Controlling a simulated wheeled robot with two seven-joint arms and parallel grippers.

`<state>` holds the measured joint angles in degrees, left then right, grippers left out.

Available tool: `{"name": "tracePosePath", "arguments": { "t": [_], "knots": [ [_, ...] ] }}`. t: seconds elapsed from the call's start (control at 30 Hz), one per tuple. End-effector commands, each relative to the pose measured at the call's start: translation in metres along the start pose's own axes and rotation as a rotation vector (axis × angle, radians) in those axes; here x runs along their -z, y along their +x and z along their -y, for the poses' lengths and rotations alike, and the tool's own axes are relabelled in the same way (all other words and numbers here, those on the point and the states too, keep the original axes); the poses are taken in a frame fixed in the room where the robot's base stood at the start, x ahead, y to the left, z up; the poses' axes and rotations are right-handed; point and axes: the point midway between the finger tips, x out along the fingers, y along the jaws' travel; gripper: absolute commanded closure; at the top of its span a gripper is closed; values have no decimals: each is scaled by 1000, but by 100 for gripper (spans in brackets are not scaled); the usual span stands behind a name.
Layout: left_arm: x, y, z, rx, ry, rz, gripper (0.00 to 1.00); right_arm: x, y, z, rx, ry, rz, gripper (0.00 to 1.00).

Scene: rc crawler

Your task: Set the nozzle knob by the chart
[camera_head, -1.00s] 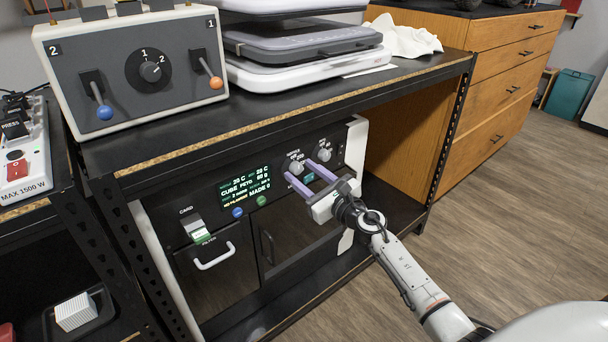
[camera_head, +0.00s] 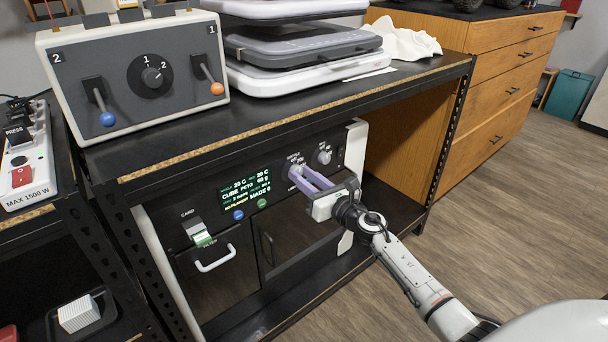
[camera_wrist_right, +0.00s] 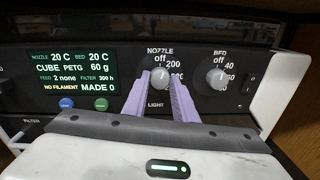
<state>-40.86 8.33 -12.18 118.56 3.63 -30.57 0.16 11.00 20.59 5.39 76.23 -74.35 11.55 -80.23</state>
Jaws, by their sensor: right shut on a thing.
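The nozzle knob (camera_wrist_right: 158,80) is a grey-white dial on the black printer panel, labelled NOZZLE with "off" and "200" marks around it. My right gripper (camera_head: 298,174) has its two lilac fingers around this knob and is shut on it. In the right wrist view the fingers (camera_wrist_right: 159,84) stand either side of the knob and hide part of it, so its pointer cannot be read. The bed knob (camera_wrist_right: 217,77) is to the right, free. The display (camera_wrist_right: 71,71) reads nozzle 20 C, bed 20 C, CUBE PETG. I see no chart. My left gripper is not in view.
The printer sits on a shelf under a black worktop (camera_head: 270,118). A control box (camera_head: 130,75) with levers and stacked white-grey trays (camera_head: 300,50) stand above. The card slot (camera_head: 195,230) and filter handle (camera_head: 216,260) are left of my arm.

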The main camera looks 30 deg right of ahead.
Motion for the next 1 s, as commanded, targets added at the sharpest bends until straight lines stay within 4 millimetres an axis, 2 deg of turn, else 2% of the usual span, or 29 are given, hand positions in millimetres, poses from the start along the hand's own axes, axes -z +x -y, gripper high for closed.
{"name": "tracePosePath", "arguments": {
  "t": [0.1,0.37,1.0],
  "knots": [
    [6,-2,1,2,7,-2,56,-1,0,0,-2,112,-9,97],
    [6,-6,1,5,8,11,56,-1,0,1,-3,360,-21,97],
    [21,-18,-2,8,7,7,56,0,0,2,-7,967,-50,97]
  ]
}}
